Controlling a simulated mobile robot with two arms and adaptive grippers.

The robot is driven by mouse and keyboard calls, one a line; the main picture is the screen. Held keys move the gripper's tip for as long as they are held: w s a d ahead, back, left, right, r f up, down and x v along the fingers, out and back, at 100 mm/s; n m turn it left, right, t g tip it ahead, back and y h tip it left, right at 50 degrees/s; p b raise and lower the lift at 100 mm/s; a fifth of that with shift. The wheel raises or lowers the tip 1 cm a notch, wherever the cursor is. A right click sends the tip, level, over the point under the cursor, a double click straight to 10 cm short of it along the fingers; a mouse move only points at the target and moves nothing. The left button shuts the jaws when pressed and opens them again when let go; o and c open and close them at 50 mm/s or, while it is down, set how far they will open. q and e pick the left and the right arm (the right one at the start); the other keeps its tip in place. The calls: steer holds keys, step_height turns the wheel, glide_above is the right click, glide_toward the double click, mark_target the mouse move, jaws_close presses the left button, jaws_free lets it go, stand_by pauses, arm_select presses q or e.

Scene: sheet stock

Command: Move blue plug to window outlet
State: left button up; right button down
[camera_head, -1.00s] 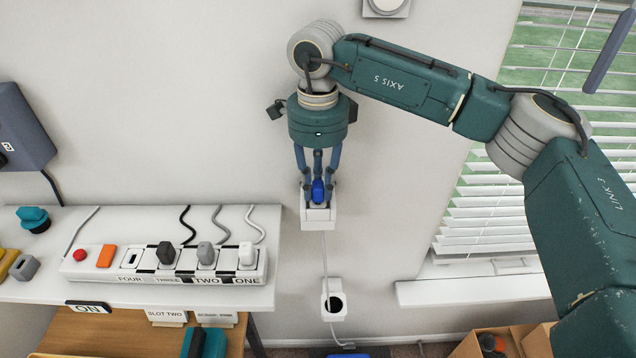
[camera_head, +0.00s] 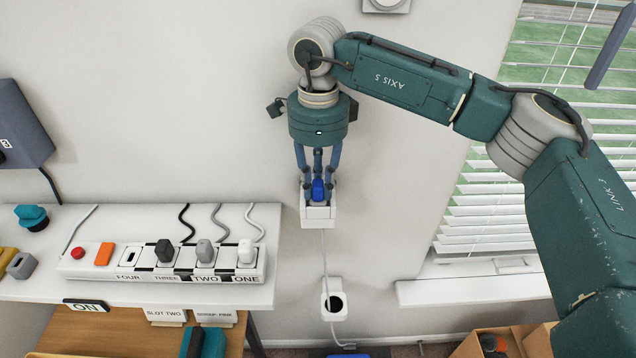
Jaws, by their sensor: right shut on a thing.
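The blue plug (camera_head: 318,190) is at the white outlet box (camera_head: 318,215) on the wall, between the power strip and the window. My right gripper (camera_head: 318,184) points down and is shut on the blue plug, with its fingers around the plug's sides. The plug's lower end meets the top of the box; I cannot tell how deep it sits. My left gripper is not in view.
A white power strip (camera_head: 164,262) with dark, grey and white plugs lies on the shelf (camera_head: 180,294) at left. The window blinds (camera_head: 490,215) and sill (camera_head: 470,289) are at right. Cardboard boxes (camera_head: 470,347) stand at the lower right. The wall around the gripper is clear.

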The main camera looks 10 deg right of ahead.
steer(key=shift+s+f, duration=0.15)
steer(key=shift+f, duration=0.15)
steer(key=c, duration=1.7)
jaws_free()
steer(key=shift+c, duration=0.2)
steer(key=o, duration=0.3)
steer(key=o, duration=0.5)
steer(key=shift+r, duration=0.1)
steer(key=shift+r, duration=0.1)
steer(key=shift+r+p, duration=2.05)
steer(key=shift+r, duration=1.45)
steer(key=shift+f, duration=0.1)
